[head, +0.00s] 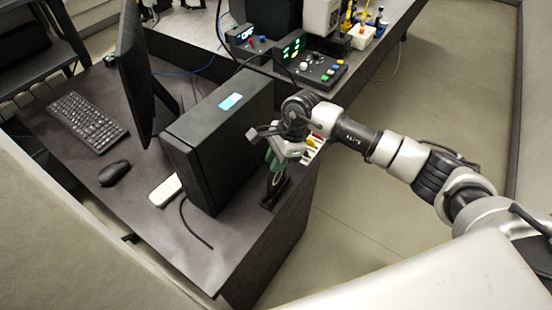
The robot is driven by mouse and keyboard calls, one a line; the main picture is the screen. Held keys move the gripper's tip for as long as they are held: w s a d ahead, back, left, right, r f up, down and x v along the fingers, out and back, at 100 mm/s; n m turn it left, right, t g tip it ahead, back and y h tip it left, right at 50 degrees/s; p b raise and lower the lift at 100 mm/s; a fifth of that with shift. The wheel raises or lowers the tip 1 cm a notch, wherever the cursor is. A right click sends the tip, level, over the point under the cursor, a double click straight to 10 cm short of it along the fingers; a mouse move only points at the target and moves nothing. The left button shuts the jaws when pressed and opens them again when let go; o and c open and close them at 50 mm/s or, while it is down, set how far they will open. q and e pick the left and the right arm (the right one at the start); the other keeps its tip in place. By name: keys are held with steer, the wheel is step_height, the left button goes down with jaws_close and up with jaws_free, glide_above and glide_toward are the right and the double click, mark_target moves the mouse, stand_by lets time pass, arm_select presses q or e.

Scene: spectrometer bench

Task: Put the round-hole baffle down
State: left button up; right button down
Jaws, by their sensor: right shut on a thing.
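My right gripper (283,152) reaches in from the right and points down over the right end of the dark desk, beside the black computer case. It is shut on a small greenish piece (276,177), which looks like the round-hole baffle with a pale ring outline. The fingers and wrist hide part of it. A small black stand or holder (273,196) is just below the piece at the desk's edge; I cannot tell whether the two touch. My left gripper is not in view.
The black computer case (218,145) stands close left of the gripper. A pale rack with yellow and red items (312,148) is just behind the wrist. A control box with buttons (317,70) is on the back bench. Bare desk (235,235) lies in front.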

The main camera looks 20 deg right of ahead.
steer(key=shift+f, duration=0.35)
steer(key=c, duration=1)
jaws_free()
steer(key=shift+c, duration=0.2)
steer(key=shift+r, duration=0.25)
steer(key=b+v, duration=0.2)
steer(key=v, duration=0.9)
steer(key=shift+d+r+b, duration=0.2)
steer(key=shift+r+b, duration=0.1)
steer(key=shift+r, duration=0.05)
